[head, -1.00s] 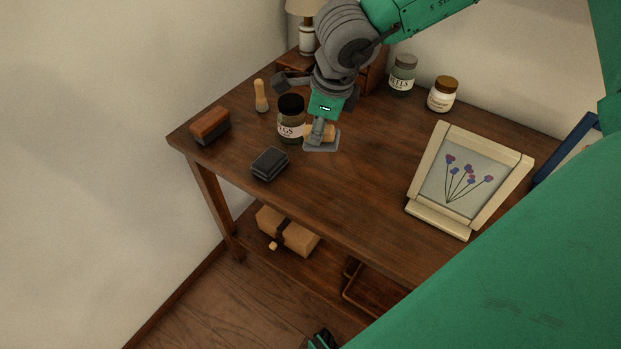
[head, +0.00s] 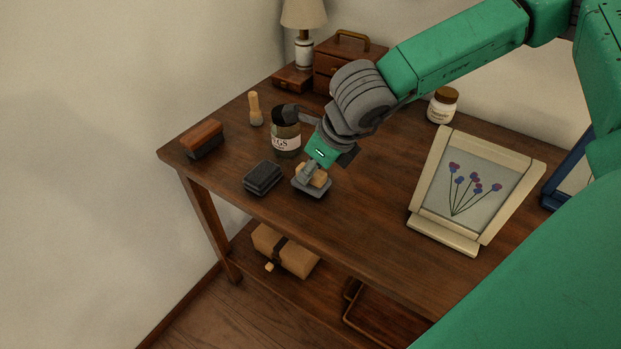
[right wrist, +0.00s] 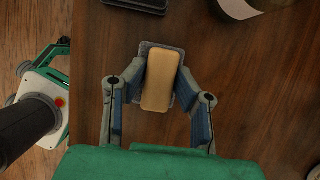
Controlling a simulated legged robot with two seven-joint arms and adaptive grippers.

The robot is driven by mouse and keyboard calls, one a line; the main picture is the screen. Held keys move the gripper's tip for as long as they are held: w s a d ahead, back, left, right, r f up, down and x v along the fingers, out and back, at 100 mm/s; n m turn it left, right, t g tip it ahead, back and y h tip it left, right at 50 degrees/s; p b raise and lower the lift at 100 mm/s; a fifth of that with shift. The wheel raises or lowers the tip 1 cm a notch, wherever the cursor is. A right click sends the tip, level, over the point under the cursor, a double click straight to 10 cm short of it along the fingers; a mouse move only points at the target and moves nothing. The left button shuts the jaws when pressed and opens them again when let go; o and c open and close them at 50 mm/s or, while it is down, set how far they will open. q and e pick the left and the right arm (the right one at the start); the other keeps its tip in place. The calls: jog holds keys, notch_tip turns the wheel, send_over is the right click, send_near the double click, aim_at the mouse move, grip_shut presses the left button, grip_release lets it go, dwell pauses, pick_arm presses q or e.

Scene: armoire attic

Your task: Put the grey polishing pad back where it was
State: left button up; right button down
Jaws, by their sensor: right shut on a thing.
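The polishing pad, a grey slab with a pale wooden block on top (head: 317,176), is in my right gripper (head: 311,178). In the head view it is at the table's front half, right of the black tin-like block (head: 262,178). In the right wrist view the pad's wooden block (right wrist: 160,80) sits between the two fingers of the right gripper (right wrist: 158,100), which are shut on its sides. The grey base shows around the block. I cannot tell whether its underside touches the table. My left gripper is not seen in the head view.
A labelled jar (head: 286,138) stands close behind the pad. A wood-backed brush (head: 202,139), a small wooden-handled tool (head: 255,108) and a lamp (head: 303,30) are at left and back. A flower frame (head: 468,190) lies at right. Bare tabletop (head: 370,190) lies between pad and frame.

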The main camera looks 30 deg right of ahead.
jog(key=shift+f, duration=0.9)
jog(key=shift+s+a+r, duration=0.1)
jog(key=shift+s+a, duration=0.05)
jog(key=shift+a, duration=0.1)
jog(key=c, duration=1.4)
grip_release()
jog(key=shift+a, duration=0.15)
jog(key=shift+c, duration=0.2)
jog(key=o, duration=0.6)
jog(key=shift+a, duration=0.1)
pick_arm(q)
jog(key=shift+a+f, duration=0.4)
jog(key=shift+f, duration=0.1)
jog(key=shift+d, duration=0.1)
